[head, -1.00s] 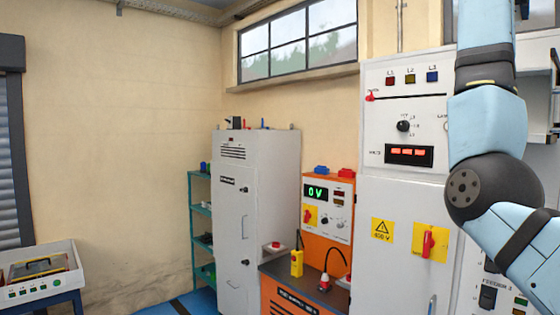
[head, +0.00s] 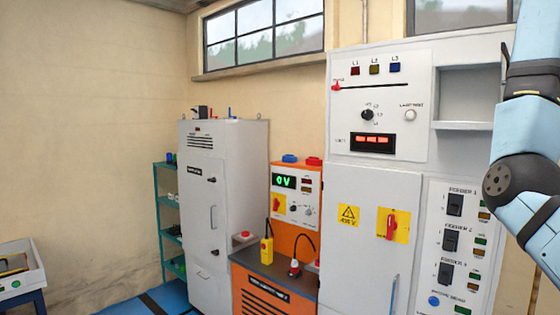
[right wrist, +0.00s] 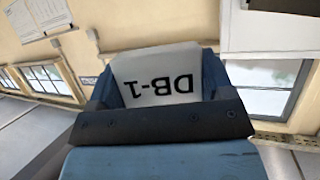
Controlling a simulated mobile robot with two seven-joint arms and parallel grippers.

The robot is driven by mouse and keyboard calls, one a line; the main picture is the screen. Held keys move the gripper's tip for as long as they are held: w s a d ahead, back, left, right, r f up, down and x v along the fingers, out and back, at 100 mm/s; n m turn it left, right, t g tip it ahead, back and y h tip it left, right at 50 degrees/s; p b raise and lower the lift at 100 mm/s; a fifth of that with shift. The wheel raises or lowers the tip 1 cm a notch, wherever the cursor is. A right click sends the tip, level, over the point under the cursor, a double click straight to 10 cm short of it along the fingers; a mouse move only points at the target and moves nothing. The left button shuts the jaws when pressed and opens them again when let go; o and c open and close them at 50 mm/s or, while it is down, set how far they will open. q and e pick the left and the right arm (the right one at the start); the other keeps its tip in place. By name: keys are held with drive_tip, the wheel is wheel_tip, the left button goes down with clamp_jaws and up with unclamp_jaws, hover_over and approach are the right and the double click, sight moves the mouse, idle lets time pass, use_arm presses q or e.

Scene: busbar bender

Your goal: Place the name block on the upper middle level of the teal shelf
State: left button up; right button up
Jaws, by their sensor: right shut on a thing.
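The name block (right wrist: 160,78), a white piece lettered "DB-1", sits between the fingers of my right gripper (right wrist: 158,92) in the right wrist view. The lettering appears upside down there. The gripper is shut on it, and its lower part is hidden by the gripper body. In the head view my right arm stands at the right edge, with its gripper out of frame. The teal shelf (head: 158,222) stands at the left, against the wall beside the grey cabinet. Several levels show, with small dark items on them. The cabinet hides its right side. My left gripper is not in view.
The tall grey cabinet (head: 228,170) stands right of the shelf. An orange test bench (head: 270,295) and a large white panel (head: 365,205) stand further right. A white tray (head: 33,282) is at the lower left. Blue floor (head: 130,307) shows before the shelf.

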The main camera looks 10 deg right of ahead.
drive_tip(key=s+d+f+m+g+h, duration=0.1)
drive_tip(key=s+d+f+m+g, duration=0.15)
drive_tip(key=s+d, duration=0.65)
drive_tip(key=s+d+f+m+g, duration=0.25)
drive_tip(key=s+d, duration=0.55)
drive_tip(key=d, duration=0.4)
drive_tip(key=w+a+f+n+t, duration=0.2)
drive_tip(key=w+a+f, duration=0.4)
drive_tip(key=w+f, duration=0.3)
drive_tip(key=w+a+f+n+t, duration=0.2)
drive_tip(key=w+a+f, duration=0.4)
drive_tip(key=w+f, duration=0.25)
drive_tip(key=w+a+f+n+t+y, duration=0.2)
drive_tip(key=w+a+f, duration=0.1)
drive_tip(key=a+f, duration=0.4)
drive_tip(key=w+a+f+n+t+y, duration=0.25)
drive_tip(key=a+f, duration=0.25)
drive_tip(key=f, duration=0.4)
drive_tip(key=s+a+f+n+t+y, duration=0.2)
drive_tip(key=s+a+f+n+y, duration=0.3)
drive_tip(key=a+f, duration=0.8)
drive_tip(key=s+a+f+n+t+y, duration=0.2)
drive_tip(key=s+a+f+n+y, duration=0.25)
drive_tip(key=a+f, duration=0.85)
drive_tip(key=s+a+f, duration=0.2)
drive_tip(key=a+f, duration=0.2)
drive_tip(key=a, duration=0.9)
drive_tip(key=shift+h, duration=0.3)
